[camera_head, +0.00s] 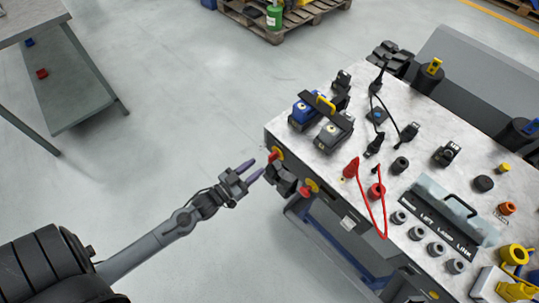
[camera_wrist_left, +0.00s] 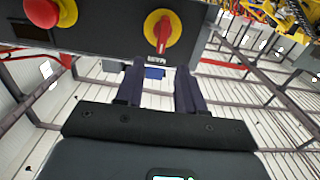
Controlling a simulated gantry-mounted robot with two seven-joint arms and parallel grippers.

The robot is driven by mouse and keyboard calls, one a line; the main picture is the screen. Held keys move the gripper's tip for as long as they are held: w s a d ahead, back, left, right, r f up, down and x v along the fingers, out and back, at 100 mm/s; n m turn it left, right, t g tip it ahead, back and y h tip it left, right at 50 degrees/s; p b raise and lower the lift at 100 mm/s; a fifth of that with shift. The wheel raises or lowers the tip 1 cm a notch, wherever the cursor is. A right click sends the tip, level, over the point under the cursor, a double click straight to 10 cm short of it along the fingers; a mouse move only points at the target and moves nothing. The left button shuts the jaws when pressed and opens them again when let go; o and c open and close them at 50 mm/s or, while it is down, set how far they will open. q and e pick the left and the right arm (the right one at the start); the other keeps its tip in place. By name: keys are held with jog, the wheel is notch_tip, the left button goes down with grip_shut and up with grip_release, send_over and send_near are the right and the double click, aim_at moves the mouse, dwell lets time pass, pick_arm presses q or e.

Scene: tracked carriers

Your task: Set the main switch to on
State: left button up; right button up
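The main switch is a red handle on a round yellow plate, on the dark panel at the near-left end of the workbench. It shows in the head view (camera_head: 276,154) and in the wrist view (camera_wrist_left: 163,30), where the handle stands roughly upright in the picture, with a small label beneath it. My left gripper (camera_head: 253,169) points at the panel with its two purple-grey fingers apart and nothing between them. In the wrist view the left gripper (camera_wrist_left: 160,75) straddles the line of the switch, with the fingertips short of the handle. My right gripper is not in view.
A red mushroom button on yellow (camera_wrist_left: 45,12) is beside the switch on the same panel. The workbench (camera_head: 300,150) carries blue and grey boxes, plugs, red cables and a plate with a handle. A grey table (camera_head: 30,20) stands far left; the floor between is clear.

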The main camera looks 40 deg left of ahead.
aim_at(269, 157)
pick_arm(q)
jog(key=w, duration=0.2)
jog(key=w+b, duration=0.1)
jog(key=w, duration=0.2)
jog(key=w+d, duration=0.1)
jog(key=w, duration=0.2)
jog(key=shift+b, duration=0.35)
grip_shut()
